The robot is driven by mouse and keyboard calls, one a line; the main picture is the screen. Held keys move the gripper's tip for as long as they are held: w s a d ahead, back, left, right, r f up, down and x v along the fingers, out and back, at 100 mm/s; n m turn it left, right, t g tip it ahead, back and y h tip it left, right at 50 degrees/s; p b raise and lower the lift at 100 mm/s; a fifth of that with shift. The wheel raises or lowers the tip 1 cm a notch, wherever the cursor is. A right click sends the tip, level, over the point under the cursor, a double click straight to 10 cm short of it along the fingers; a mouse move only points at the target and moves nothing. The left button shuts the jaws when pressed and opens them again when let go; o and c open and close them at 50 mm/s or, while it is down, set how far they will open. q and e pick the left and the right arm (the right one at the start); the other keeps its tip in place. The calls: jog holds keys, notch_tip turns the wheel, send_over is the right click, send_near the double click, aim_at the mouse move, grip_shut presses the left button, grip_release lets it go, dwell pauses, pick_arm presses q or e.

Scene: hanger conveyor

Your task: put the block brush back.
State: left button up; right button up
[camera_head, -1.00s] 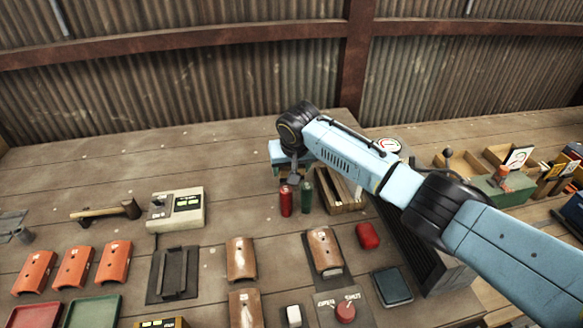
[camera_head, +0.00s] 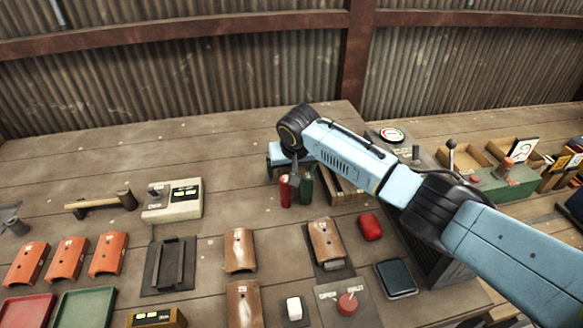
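My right arm comes in from the right and bends down at its far end. My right gripper (camera_head: 294,176) points down just behind a red cylinder (camera_head: 285,191) and a green cylinder (camera_head: 306,187). Its fingers are small and partly hidden, so I cannot tell whether they are open, shut or holding something. I cannot make out the block brush for certain. A wooden slotted box (camera_head: 344,190) beside the gripper is partly covered by my forearm. My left gripper is out of view.
A mallet (camera_head: 99,203) and a control box (camera_head: 172,202) lie on the left. Orange curved pieces (camera_head: 67,261), brown curved pieces (camera_head: 239,250), a red rounded object (camera_head: 370,227) and a dark square block (camera_head: 396,278) lie nearer. The back left of the table is clear.

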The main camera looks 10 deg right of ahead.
jog(key=p+v, duration=0.2)
jog(key=v, duration=1.1)
jog(key=shift+r, duration=0.2)
